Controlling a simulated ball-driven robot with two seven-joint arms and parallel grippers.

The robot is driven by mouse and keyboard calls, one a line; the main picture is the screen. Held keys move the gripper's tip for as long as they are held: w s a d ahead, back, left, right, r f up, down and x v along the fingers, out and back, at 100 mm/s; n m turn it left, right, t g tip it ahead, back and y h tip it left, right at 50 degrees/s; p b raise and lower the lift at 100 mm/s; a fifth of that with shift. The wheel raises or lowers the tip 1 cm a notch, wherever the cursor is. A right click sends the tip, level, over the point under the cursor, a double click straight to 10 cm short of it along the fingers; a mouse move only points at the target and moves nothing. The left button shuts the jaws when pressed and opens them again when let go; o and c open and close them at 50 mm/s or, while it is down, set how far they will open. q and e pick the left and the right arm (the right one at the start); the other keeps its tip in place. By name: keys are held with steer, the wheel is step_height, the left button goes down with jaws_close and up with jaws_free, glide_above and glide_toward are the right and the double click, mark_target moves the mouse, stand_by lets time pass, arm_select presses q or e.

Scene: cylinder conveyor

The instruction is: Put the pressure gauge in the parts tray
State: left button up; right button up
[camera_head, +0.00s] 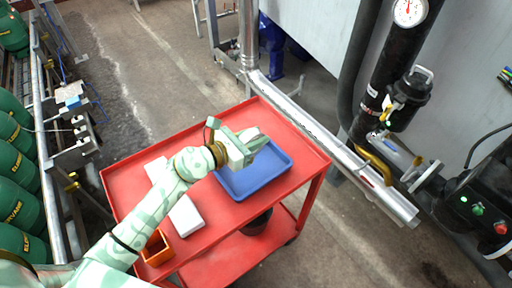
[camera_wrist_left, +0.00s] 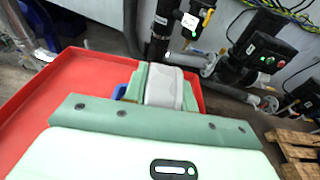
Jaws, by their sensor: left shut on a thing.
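My left gripper (camera_head: 246,143) is over the far left part of the blue parts tray (camera_head: 268,181) on the red cart. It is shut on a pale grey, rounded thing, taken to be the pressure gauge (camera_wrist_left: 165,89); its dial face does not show. In the left wrist view, the gauge sits between the green fingers, and a bit of the tray (camera_wrist_left: 119,91) shows at their left. I cannot tell how high the gauge is above the tray. The visible tray floor is empty. My right gripper is out of view.
The red cart top (camera_head: 218,244) also carries two white boxes (camera_head: 186,216) and an orange bin (camera_head: 156,247). Another gauge with a red needle (camera_head: 409,11) is on the black pipe at right. A silver pipe (camera_head: 320,140) runs behind the cart. Green cylinders (camera_head: 14,190) stand left.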

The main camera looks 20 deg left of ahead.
arm_select(q)
step_height(320, 180, down, 4)
steer(key=shift+r+b, duration=0.25)
steer(key=shift+b, duration=0.65)
steer(key=shift+r, duration=0.25)
steer(key=shift+f, duration=0.2)
steer(key=o, duration=1.1)
steer(key=shift+c, duration=0.2)
steer(key=shift+r, duration=0.1)
